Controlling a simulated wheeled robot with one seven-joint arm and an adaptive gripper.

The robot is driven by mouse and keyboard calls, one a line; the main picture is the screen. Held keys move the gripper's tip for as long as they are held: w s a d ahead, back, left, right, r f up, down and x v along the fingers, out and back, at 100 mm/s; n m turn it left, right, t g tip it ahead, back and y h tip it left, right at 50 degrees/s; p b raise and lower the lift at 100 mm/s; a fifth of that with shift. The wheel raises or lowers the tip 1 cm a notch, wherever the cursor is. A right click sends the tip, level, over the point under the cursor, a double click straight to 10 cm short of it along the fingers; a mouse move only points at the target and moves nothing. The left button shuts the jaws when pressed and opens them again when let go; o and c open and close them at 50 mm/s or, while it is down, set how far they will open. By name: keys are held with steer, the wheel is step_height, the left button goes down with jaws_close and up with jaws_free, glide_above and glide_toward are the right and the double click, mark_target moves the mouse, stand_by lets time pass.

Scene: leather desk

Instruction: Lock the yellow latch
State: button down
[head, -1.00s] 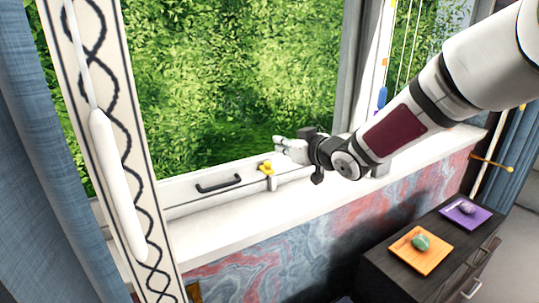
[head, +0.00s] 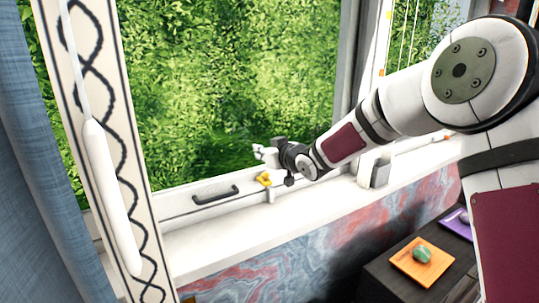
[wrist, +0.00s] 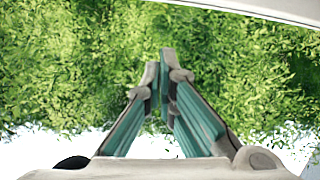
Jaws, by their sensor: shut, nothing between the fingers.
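The yellow latch (head: 264,179) sits on the lower rail of the window, right of the black handle, in the head view. My gripper (head: 258,153) is just above the latch in the picture, in front of the window glass and greenery. I cannot tell how far apart they are in depth. In the wrist view my gripper's fingertips (wrist: 160,62) are together with nothing between them. The latch does not show in the wrist view, which holds mostly green foliage.
A black handle (head: 215,195) is on the window rail. A white sill (head: 230,230) runs below it, with a small grey block (head: 380,172) to the right. A dark cabinet (head: 375,275) holds an orange tray (head: 408,268) at lower right. A blue curtain (head: 38,190) hangs left.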

mark_target(268, 175)
steer(key=shift+s+d+f, duration=0.3)
steer(key=shift+f, duration=0.25)
steer(key=shift+s+d+f, duration=0.25)
steer(key=shift+s+f, duration=0.05)
steer(key=shift+f, duration=0.2)
steer(key=shift+s+d+f, duration=0.3)
steer(key=shift+f, duration=0.25)
steer(key=shift+f+b, duration=0.2)
steer(key=shift+b, duration=0.3)
steer(key=shift+d+b, duration=0.1)
steer(key=shift+b, duration=0.2)
